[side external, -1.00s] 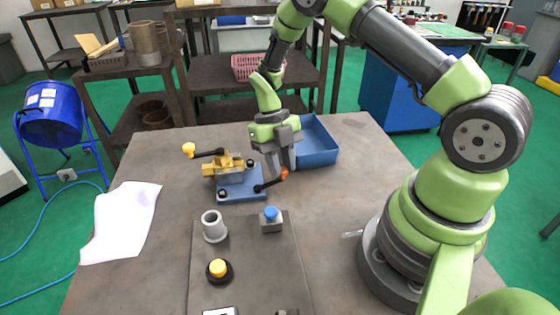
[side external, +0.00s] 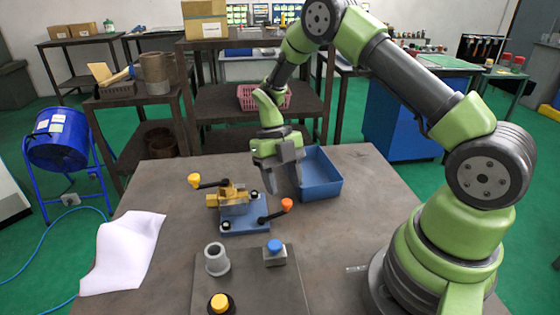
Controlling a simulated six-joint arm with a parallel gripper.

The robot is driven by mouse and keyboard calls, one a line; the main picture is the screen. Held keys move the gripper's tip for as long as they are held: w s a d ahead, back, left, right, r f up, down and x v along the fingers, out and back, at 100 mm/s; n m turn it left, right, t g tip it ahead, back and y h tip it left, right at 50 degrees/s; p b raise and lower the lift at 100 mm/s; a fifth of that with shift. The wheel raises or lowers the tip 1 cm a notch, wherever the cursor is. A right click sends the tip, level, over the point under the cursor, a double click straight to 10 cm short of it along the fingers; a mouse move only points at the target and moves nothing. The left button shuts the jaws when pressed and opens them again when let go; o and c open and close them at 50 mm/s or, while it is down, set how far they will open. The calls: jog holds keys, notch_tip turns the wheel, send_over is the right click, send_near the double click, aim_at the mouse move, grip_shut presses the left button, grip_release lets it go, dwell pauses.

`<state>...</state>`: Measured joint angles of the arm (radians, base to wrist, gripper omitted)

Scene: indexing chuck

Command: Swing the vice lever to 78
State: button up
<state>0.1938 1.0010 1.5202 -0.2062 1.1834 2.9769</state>
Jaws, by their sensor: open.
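The vice (side external: 235,208) has a yellow and grey body on a blue base plate in the middle of the table. One black lever with a yellow knob (side external: 194,180) points left from its top. Another black lever with an orange knob (side external: 287,204) points right from the base's front right. I cannot tell which is the vice lever, and no scale is readable. My gripper (side external: 284,187) points down behind and above the orange knob, to the right of the vice. It is open, and nothing shows between its fingers.
A blue tray (side external: 322,190) stands right behind my gripper. In front, a dark plate (side external: 256,287) carries a grey cup (side external: 216,260), a blue button box (side external: 275,253) and a yellow button (side external: 219,303). White paper (side external: 122,252) lies at left.

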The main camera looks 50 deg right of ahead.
aim_at(287, 201)
jog(key=v, duration=0.6)
jog(key=shift+r, duration=0.35)
jog(key=shift+w+d, duration=0.1)
jog(key=s+n+t, duration=0.1)
jog(key=n, duration=0.8)
jog(key=s+a+n+t+h, duration=0.1)
jog(key=n, duration=0.8)
jog(key=s+a+n+t+h, duration=0.1)
jog(key=s+n+t, duration=0.1)
jog(key=n, duration=0.7)
jog(key=shift+f, duration=0.3)
notch_tip(287, 201, down, 9)
jog(key=shift+r, duration=0.1)
